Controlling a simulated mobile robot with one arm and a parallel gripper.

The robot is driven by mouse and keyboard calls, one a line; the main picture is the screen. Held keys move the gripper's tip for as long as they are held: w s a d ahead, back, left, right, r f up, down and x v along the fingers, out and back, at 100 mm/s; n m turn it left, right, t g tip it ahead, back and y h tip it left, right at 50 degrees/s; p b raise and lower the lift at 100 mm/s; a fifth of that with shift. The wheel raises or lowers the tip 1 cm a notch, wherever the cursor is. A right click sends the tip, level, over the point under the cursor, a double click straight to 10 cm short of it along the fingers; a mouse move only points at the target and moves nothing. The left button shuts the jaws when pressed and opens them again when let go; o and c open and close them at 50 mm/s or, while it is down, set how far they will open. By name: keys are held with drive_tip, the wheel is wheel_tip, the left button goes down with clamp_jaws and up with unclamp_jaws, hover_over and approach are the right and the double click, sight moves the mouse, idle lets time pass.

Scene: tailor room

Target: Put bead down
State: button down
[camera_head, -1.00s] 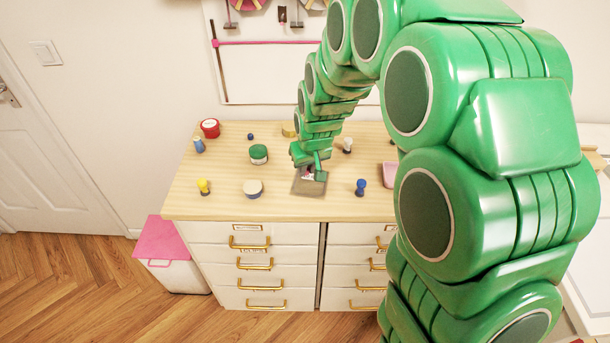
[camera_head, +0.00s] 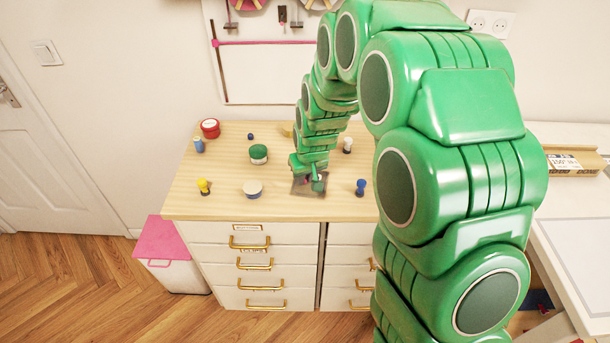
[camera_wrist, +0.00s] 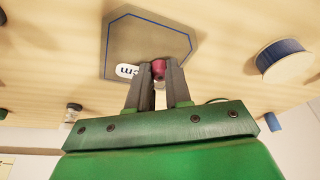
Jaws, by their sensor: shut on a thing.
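My gripper (camera_head: 317,183) is low over the wooden worktop, above the grey-brown pad (camera_head: 300,188). In the wrist view its two dark fingers (camera_wrist: 158,72) are shut on a small dark red bead (camera_wrist: 158,67) at the fingertips. The pad, with a blue outline and a white label (camera_wrist: 126,71), lies just beyond the fingertips in the wrist view. I cannot tell whether the bead touches the pad. In the head view the bead is too small and hidden to make out.
Around the pad stand a green-topped spool (camera_head: 258,153), a cream-topped spool (camera_head: 253,188), a yellow peg (camera_head: 203,187), a blue peg (camera_head: 361,186), a white peg (camera_head: 347,145) and a red-topped jar (camera_head: 210,128). Bare worktop (camera_head: 225,165) lies between them.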

drive_tip(key=shift+f, duration=0.15)
drive_tip(key=c, duration=1.1)
unclamp_jaws()
drive_tip(key=shift+o, duration=0.2)
